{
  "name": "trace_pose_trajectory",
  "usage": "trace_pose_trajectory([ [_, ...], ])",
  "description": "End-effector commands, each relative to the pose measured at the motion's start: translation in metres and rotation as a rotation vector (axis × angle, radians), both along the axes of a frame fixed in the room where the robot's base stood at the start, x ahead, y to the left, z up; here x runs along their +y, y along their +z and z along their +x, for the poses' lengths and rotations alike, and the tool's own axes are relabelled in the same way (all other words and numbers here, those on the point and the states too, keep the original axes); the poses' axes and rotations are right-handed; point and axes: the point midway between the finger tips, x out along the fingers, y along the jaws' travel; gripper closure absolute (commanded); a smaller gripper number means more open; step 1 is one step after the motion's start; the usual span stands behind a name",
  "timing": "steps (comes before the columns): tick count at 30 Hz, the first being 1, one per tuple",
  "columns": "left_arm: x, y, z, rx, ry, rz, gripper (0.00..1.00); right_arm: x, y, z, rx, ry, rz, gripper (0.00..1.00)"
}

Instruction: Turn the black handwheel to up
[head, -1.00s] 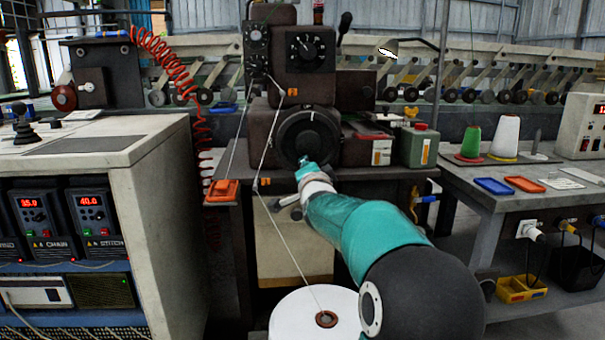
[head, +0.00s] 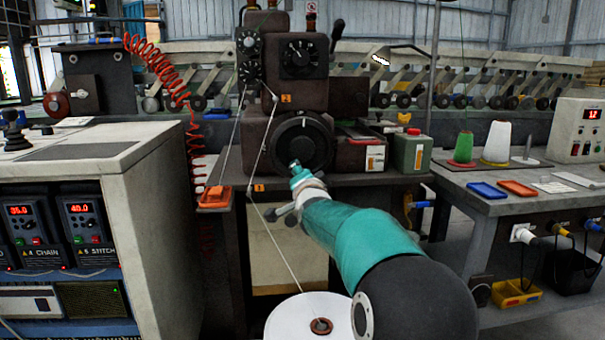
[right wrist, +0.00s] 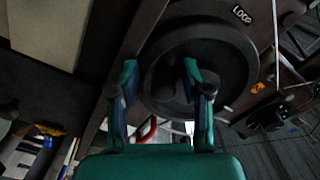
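The black handwheel (head: 306,134) is on the front of the dark brown machine head, with a small pale mark near its top. It also shows in the right wrist view (right wrist: 232,62), large and close. My right gripper (head: 294,166) is at the lower part of the wheel's face in the head view. In the right wrist view the fingers of this gripper (right wrist: 161,73) are apart, with a dark rounded part of the wheel between or just behind them. I cannot tell whether they touch it. My left gripper is not in view.
A grey-white cabinet (head: 150,165) stands at left. A thread runs from the machine down to a white spool (head: 290,318). A green can (head: 410,150) stands right of the wheel. A side table (head: 480,203) with cones and trays is at right.

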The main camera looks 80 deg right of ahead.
Motion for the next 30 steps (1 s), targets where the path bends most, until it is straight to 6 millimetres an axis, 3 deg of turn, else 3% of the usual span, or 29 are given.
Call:
trace_pose_trajectory([
  [10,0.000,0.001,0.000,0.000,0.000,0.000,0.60,0.011,0.003,-0.005,-0.003,-0.002,-0.005,0.53],
  [24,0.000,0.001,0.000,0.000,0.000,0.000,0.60,0.093,0.002,-0.034,-0.003,0.001,-0.004,0.53],
  [30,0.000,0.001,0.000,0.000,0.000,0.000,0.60,0.110,0.000,-0.040,-0.001,0.000,-0.001,0.53],
])
